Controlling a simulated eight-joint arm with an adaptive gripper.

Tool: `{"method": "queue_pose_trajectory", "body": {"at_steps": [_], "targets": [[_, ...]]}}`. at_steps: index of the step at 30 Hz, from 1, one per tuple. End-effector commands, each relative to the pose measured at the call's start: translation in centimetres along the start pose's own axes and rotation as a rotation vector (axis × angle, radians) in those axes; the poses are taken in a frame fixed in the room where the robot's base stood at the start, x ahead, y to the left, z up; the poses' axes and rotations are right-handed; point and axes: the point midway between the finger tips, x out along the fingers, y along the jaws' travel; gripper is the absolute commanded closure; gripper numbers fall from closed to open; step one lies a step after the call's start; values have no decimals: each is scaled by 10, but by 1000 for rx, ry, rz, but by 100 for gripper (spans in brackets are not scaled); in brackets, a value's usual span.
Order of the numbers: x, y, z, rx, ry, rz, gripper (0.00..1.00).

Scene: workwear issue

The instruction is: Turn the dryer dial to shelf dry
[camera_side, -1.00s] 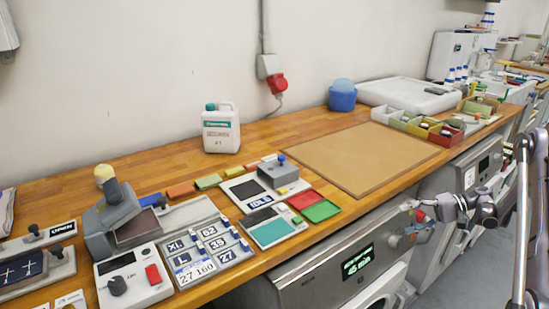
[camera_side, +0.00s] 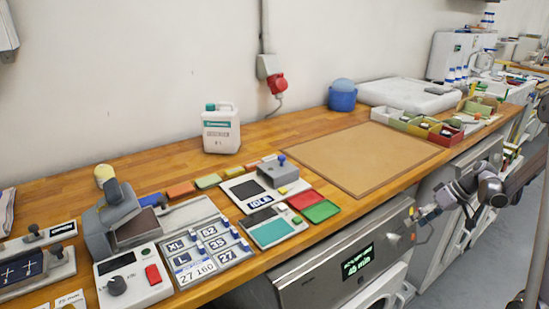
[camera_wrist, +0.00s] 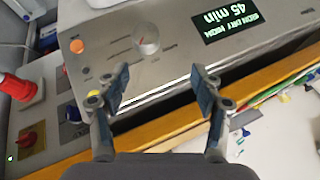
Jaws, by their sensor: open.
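The dryer's steel front panel (camera_side: 325,278) sits under the bench edge. Its round silver dial (camera_wrist: 145,38) shows in the wrist view, with small printed marks around it. The dial also shows in the side view (camera_side: 395,240). In the side view my gripper (camera_side: 426,214) is at the panel's right end.
The wooden bench (camera_side: 230,172) above carries a tan mat (camera_side: 362,155), a white jug (camera_side: 220,130) and several small bins and devices.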

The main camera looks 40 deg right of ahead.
Motion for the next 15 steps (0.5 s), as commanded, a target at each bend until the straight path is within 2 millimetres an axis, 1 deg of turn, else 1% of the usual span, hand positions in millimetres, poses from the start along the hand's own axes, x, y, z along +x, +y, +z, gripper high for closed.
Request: {"method": "queue_pose_trajectory", "body": {"at_steps": [1,3,8,11,15], "targets": [[-4,0,4,-62,-14,47,34],[-8,2,8,-130,-31,97,34],[-11,6,11,-201,-51,148,34],[-6,7,11,-205,-52,149,34],[11,10,12,-204,-52,147,34]]}}
